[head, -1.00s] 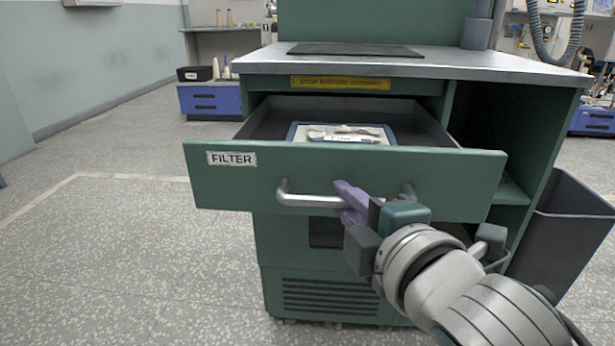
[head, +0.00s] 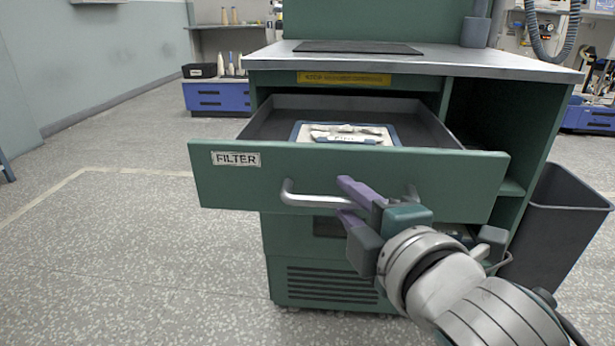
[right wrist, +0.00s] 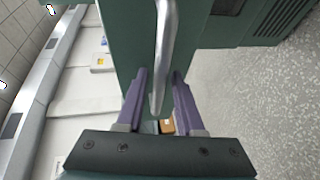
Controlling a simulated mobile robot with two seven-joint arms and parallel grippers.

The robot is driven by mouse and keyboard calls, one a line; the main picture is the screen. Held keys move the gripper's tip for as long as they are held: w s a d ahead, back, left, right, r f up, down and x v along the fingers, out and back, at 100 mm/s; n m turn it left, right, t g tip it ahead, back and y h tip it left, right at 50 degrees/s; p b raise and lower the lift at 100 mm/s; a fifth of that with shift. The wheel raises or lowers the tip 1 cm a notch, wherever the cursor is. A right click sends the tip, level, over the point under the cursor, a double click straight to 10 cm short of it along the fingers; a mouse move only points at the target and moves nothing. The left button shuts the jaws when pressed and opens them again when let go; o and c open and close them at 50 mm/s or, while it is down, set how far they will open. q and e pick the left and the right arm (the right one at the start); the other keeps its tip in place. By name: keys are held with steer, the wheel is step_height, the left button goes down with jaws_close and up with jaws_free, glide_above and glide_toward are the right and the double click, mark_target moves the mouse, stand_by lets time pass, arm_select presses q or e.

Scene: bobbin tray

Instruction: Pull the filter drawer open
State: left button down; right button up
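The green filter drawer (head: 430,172), with a FILTER label (head: 236,159) on its front, stands pulled well out of the green cabinet. Its metal bar handle (head: 312,200) runs across the front and also shows in the right wrist view (right wrist: 165,50). My right gripper (head: 346,198) is at the handle's middle, with its purple fingers spread, one above and one below the bar. In the right wrist view the gripper (right wrist: 158,92) has the bar between its fingers, with gaps on both sides. My left gripper is not in view.
A grey bin (head: 560,225) stands right of the cabinet. The worktop (head: 470,65) overhangs the drawer. The floor at left is clear.

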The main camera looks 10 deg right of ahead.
steer(key=shift+o, duration=0.6)
steer(key=shift+s+r, duration=0.15)
steer(key=shift+s, duration=0.15)
steer(key=p+v, duration=0.3)
steer(key=v, duration=0.6)
steer(key=shift+s, duration=0.15)
